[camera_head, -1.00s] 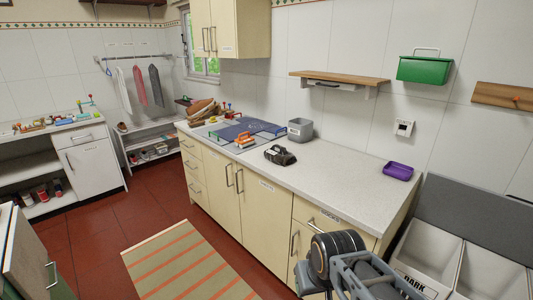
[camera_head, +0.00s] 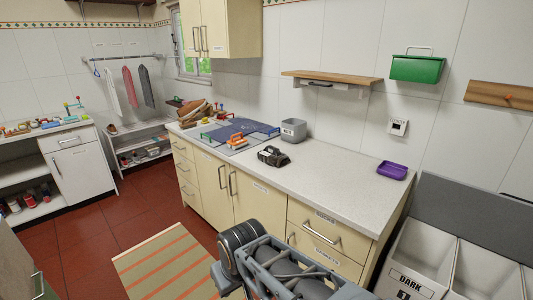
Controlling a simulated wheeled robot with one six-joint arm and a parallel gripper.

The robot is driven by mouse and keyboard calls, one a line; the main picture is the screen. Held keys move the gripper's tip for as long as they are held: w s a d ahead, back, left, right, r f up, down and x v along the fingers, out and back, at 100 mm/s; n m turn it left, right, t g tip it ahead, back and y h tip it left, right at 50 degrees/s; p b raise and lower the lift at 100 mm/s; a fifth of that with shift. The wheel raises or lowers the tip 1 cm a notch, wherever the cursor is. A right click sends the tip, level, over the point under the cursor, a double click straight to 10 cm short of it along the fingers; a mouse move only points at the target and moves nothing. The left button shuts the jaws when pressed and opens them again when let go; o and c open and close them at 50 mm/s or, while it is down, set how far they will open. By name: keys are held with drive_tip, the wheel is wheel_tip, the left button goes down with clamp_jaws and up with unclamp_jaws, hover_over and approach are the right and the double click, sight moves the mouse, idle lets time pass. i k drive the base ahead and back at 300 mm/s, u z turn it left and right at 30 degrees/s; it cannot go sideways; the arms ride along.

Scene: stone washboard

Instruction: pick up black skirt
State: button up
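A dark grey-black cloth (camera_head: 147,86) hangs from the rail at the back left, beside a red cloth (camera_head: 130,87) and a white one. It may be the black skirt, but it is too small and far off to be sure. Part of my arm fills the bottom middle of the view, in front of the counter and far from the hanging cloths. I cannot make out my gripper's fingers, and no cloth shows on the visible arm part.
The long counter (camera_head: 330,172) holds a black device (camera_head: 273,157), a grey bin (camera_head: 293,129) and a purple tray (camera_head: 392,170). A white cabinet (camera_head: 80,168) stands at left, a DARK hamper (camera_head: 420,262) at right. Red floor lies open between the counter and left cabinet.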

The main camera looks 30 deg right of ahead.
sight(271, 155)
drive_tip(key=i, duration=3.75)
drive_tip(key=z, duration=3.35)
